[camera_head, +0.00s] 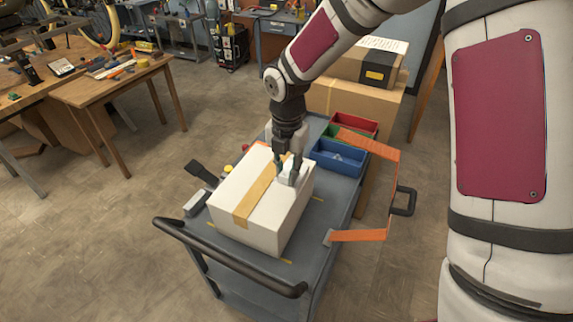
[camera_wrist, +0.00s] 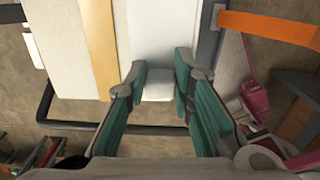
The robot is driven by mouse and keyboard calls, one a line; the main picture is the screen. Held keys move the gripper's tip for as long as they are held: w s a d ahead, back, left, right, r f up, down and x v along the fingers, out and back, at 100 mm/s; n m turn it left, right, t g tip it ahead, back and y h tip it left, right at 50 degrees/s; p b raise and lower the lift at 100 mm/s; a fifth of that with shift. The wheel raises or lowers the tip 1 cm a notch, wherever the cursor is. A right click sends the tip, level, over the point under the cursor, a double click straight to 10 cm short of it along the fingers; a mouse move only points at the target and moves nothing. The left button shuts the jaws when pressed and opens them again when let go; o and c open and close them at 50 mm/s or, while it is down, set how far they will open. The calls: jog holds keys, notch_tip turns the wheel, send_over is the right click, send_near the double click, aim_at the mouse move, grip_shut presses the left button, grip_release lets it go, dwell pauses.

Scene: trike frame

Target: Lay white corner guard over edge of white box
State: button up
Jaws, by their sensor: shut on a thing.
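The white box (camera_head: 239,197) stands on the grey cart, with a tan tape strip (camera_head: 256,198) along its top. Its tape also shows in the wrist view (camera_wrist: 101,45). My gripper (camera_head: 285,172) points down at the right part of the box top, near its right edge. In the wrist view my gripper (camera_wrist: 159,82) has its green-padded fingers on either side of a small white piece, the white corner guard (camera_wrist: 158,90). In the head view the fingers partly hide the guard. I cannot tell whether it touches the box.
The grey cart (camera_head: 345,186) has a dark push handle (camera_head: 225,261) at the near end. Blue (camera_head: 338,157), green and red bins stand behind the box. Cardboard boxes (camera_head: 352,102) stand behind; a wooden table (camera_head: 110,85) is at left.

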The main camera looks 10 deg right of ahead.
jog(key=shift+f+b, duration=1.05)
jog(key=shift+f, duration=2.5)
jog(key=o, duration=1)
notch_tip(320, 180, up, 12)
jog(key=shift+s, duration=0.15)
